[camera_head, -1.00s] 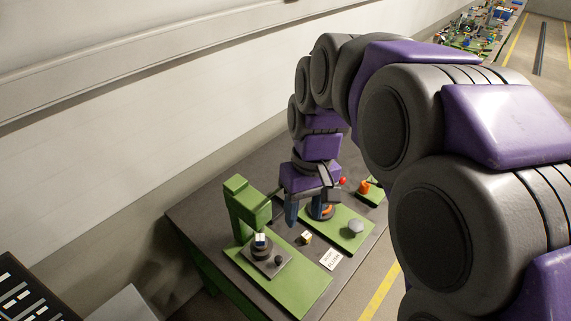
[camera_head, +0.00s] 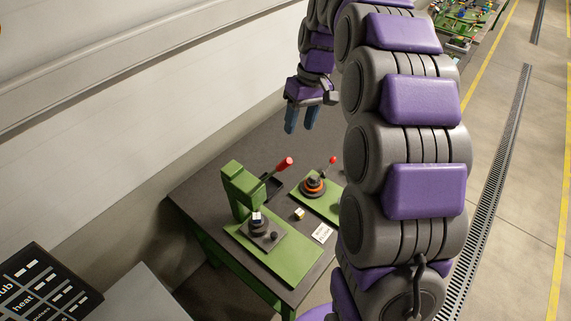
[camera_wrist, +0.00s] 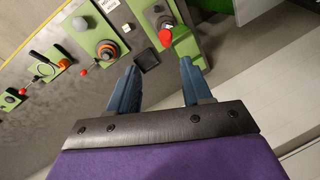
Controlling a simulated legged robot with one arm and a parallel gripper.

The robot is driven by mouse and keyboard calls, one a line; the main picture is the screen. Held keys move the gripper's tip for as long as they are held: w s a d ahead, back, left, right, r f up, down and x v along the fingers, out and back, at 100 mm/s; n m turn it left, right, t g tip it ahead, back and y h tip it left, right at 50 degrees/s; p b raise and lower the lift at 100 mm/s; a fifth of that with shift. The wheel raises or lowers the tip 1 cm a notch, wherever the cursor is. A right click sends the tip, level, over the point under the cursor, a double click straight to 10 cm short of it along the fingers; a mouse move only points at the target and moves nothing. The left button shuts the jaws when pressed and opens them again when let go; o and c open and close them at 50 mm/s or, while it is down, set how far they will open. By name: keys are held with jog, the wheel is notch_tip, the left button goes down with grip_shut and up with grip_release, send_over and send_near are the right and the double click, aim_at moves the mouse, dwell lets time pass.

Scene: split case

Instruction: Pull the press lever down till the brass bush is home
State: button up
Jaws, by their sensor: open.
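The green press (camera_head: 240,190) stands at the left of the bench, and its lever (camera_head: 284,164) ends in a red grip pointing up and right. In the wrist view the red grip (camera_wrist: 165,38) shows just beyond my fingertips. A dark round seat (camera_head: 258,228) sits under the press head with a small white and blue piece on top; I cannot make out the brass bush. My gripper (camera_head: 300,120) is open and empty, above the far part of the bench, up and beyond the lever. Its two blue fingers (camera_wrist: 158,72) touch nothing.
Right of the press is a green-based fixture (camera_head: 318,202) with an orange ring and a red-knobbed lever (camera_head: 332,160). A small yellowish block (camera_head: 299,213) and a white label card (camera_head: 322,233) lie between them. The wall runs along the left.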

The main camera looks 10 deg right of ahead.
aim_at(285, 166)
jog(key=x, duration=0.3)
jog(key=a+x, duration=0.1)
jog(key=x, duration=0.3)
jog(key=a+p+x, duration=0.1)
jog(key=x, duration=0.3)
jog(key=shift+s+a, duration=0.15)
jog(key=shift+a, duration=0.15)
jog(key=f, duration=0.1)
jog(key=d+f, duration=0.1)
jog(key=f, duration=0.1)
jog(key=shift+d, duration=0.3)
jog(key=shift+d+f, duration=0.3)
jog(key=shift+f, duration=0.1)
jog(key=shift+a, duration=1.05)
jog(key=shift+c, duration=1.5)
jog(key=shift+d, duration=0.65)
jog(key=c, duration=0.5)
jog(key=shift+a, duration=0.2)
grip_shut()
